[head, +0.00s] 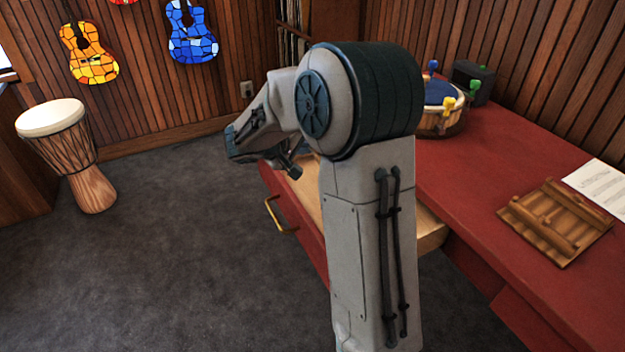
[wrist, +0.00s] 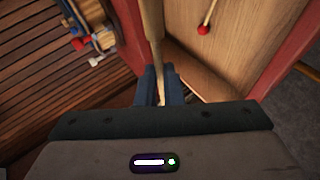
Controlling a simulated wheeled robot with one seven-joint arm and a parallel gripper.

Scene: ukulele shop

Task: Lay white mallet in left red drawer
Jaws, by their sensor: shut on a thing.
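My gripper (wrist: 160,76) is shut on a pale wooden stick (wrist: 153,28), apparently a mallet handle. The stick runs up out of the wrist view, and no head on it shows, so I cannot tell its colour. The open red drawer (head: 305,228) has a brass handle and a pale wood inside; in the wrist view its wooden floor (wrist: 233,50) lies below and right of the stick. A mallet with a red head (wrist: 203,29) lies in it. In the head view my gripper (head: 292,170) is near the drawer's far end, partly hidden by my arm.
The red desk (head: 480,175) carries a drum (head: 440,118) with coloured pieces around it, a dark box (head: 473,78), a wooden rack (head: 556,220) and a paper sheet (head: 600,186). A floor drum (head: 75,150) stands left. The carpet between is clear.

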